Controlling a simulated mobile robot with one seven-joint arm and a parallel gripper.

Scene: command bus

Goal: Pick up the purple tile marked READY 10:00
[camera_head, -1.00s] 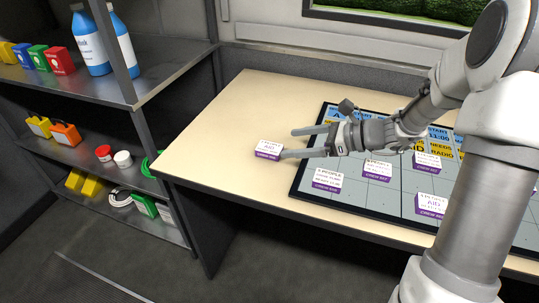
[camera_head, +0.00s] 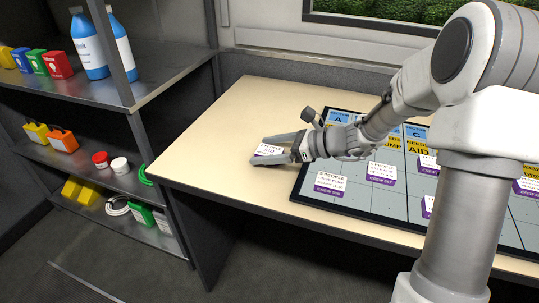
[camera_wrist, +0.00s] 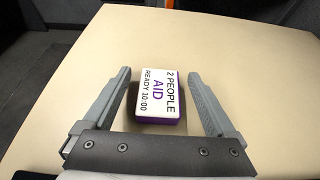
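The purple-sided tile (camera_wrist: 159,95) has a white top reading "2 PEOPLE AID READY 10:00" in the wrist view. It lies on the bare tabletop, left of the board, and also shows in the head view (camera_head: 268,150). My gripper (camera_wrist: 164,82) is open with one finger on each side of the tile. A gap of table shows between the tile and each finger in the wrist view. In the head view my gripper (camera_head: 270,148) is low over the table and partly hides the tile's sides.
A dark-framed board (camera_head: 330,208) with several purple-sided tiles, one of them a crew tile (camera_head: 331,184), lies to the right on the table (camera_head: 215,150). A metal shelf (camera_head: 150,85) with bottles and boxes stands at the left. The table's left part is clear.

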